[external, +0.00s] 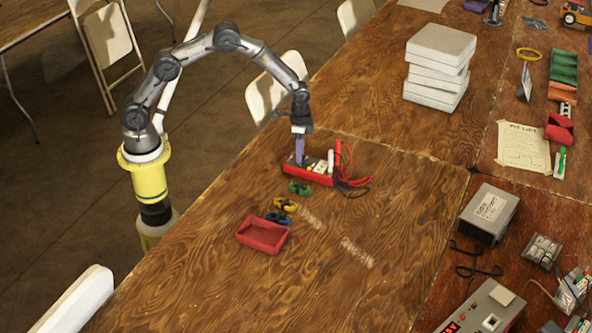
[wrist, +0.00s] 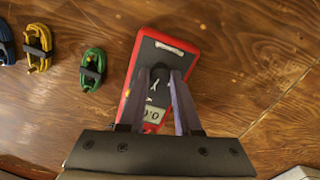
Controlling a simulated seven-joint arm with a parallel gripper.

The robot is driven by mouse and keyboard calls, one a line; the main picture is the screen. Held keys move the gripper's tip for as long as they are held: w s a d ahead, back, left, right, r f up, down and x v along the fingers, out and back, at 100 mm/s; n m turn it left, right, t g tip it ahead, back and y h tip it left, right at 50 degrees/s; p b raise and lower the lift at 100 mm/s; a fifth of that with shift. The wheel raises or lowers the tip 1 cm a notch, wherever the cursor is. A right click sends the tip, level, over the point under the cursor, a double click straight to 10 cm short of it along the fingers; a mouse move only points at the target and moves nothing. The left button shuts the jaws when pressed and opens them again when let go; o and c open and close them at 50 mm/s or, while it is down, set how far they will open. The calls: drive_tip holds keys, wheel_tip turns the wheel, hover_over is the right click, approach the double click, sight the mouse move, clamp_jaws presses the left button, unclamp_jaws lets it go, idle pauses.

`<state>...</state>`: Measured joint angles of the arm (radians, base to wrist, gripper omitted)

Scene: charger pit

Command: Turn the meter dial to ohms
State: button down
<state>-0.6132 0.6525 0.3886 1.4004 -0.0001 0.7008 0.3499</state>
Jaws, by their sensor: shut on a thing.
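The meter (external: 318,179) is a red-edged box lying on the wooden table. In the wrist view the meter (wrist: 193,54) has a dark face, a pale label strip at its far end and a small grey display (wrist: 153,115). My gripper (external: 299,162) points down over the meter's left part. In the wrist view my gripper (wrist: 160,74) has its two fingers on either side of the dark dial (wrist: 159,86) and is shut on it. The fingers hide much of the dial, and I cannot tell which setting it points to.
Red leads (external: 346,172) lie at the meter's right end. Green (external: 299,188), yellow (external: 286,205) and blue (external: 278,218) cable bundles lie in front. White boxes (external: 439,65) are stacked behind. The table right of the tray is clear.

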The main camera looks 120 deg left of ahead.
drive_tip(key=m, duration=0.4)
drive_tip(key=shift+m, duration=0.3)
drive_tip(key=m, duration=0.4)
drive_tip(key=shift+m, duration=0.3)
drive_tip(key=c, duration=0.6)
unclamp_jaws()
wheel_tip(320, 180, up, 14)
idle(0.5)
